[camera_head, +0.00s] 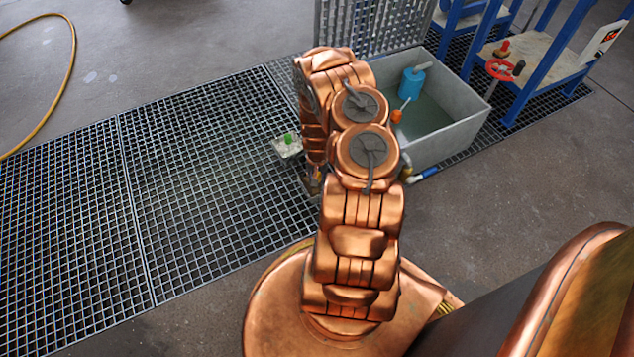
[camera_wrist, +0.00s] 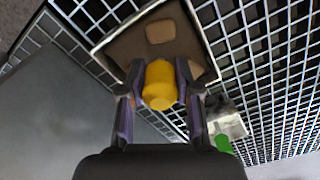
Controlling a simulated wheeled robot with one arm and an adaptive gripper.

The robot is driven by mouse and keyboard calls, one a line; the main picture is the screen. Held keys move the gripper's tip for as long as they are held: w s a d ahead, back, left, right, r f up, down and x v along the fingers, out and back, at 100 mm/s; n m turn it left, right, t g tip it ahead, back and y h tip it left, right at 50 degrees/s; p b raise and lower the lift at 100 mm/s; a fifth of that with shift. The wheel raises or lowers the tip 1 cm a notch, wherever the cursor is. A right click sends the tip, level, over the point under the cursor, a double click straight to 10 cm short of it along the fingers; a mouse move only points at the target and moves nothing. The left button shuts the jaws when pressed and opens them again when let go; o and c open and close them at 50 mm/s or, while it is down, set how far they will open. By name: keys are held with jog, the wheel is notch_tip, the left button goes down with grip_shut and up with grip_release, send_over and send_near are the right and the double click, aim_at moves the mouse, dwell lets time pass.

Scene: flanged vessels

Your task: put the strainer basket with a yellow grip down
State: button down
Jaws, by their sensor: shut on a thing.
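The strainer basket with a yellow grip (camera_wrist: 193,22) shows in the wrist view as a brownish square box with a pale rim. My gripper (camera_wrist: 159,82) is shut on its yellow grip (camera_wrist: 160,86), with one finger on each side. The basket is over the floor grating, beside a grey surface; I cannot tell whether it touches the grating. In the head view my arm hides the basket and most of my gripper.
A second, pale basket with a green grip (camera_head: 288,146) stands on the grating (camera_head: 190,170), close by; the wrist view shows it too (camera_wrist: 225,122). A grey water tank (camera_head: 455,128) is right of my arm. The grating at left is clear.

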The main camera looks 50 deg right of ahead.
jog(key=shift+f+b, duration=0.4)
jog(key=shift+f, duration=0.65)
jog(key=shift+f, duration=0.1)
jog(key=c, duration=0.8)
grip_release()
